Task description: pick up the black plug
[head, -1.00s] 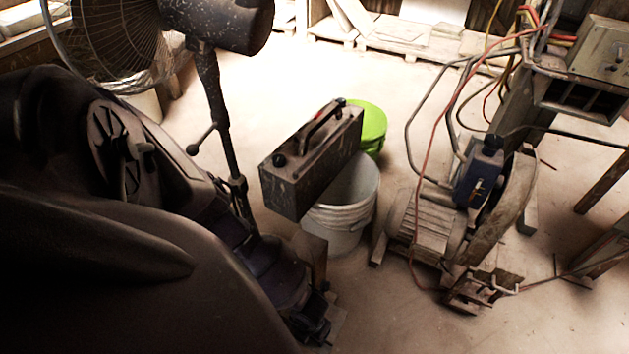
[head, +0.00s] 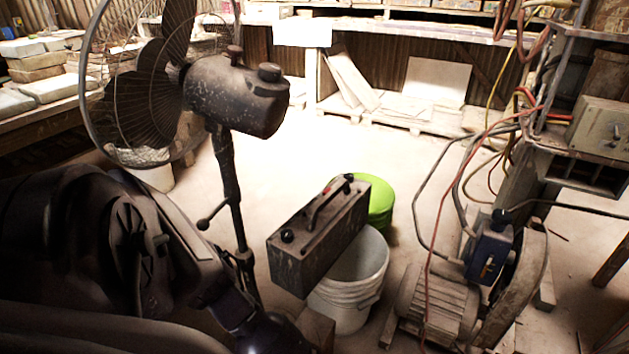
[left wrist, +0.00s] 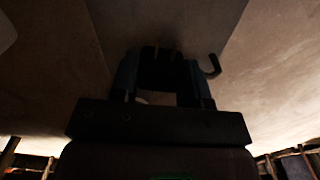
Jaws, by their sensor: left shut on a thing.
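In the left wrist view my left gripper (left wrist: 162,78) is shut on a small dark thing between its fingers, which I take to be the black plug (left wrist: 162,54). It is too dark to make out its shape fully. A dark hooked piece (left wrist: 212,65) sticks out just right of the fingers. In the head view my left arm fills the lower left, and its gripper is below the frame. My right gripper is in neither view.
A dark metal box with a handle (head: 318,235) rests on a white bucket (head: 345,312), with a green-lidded bucket (head: 377,205) behind. A pedestal fan (head: 235,95) stands left. A machine with a blue box (head: 488,252) and hanging cables stands right. The floor beyond is clear.

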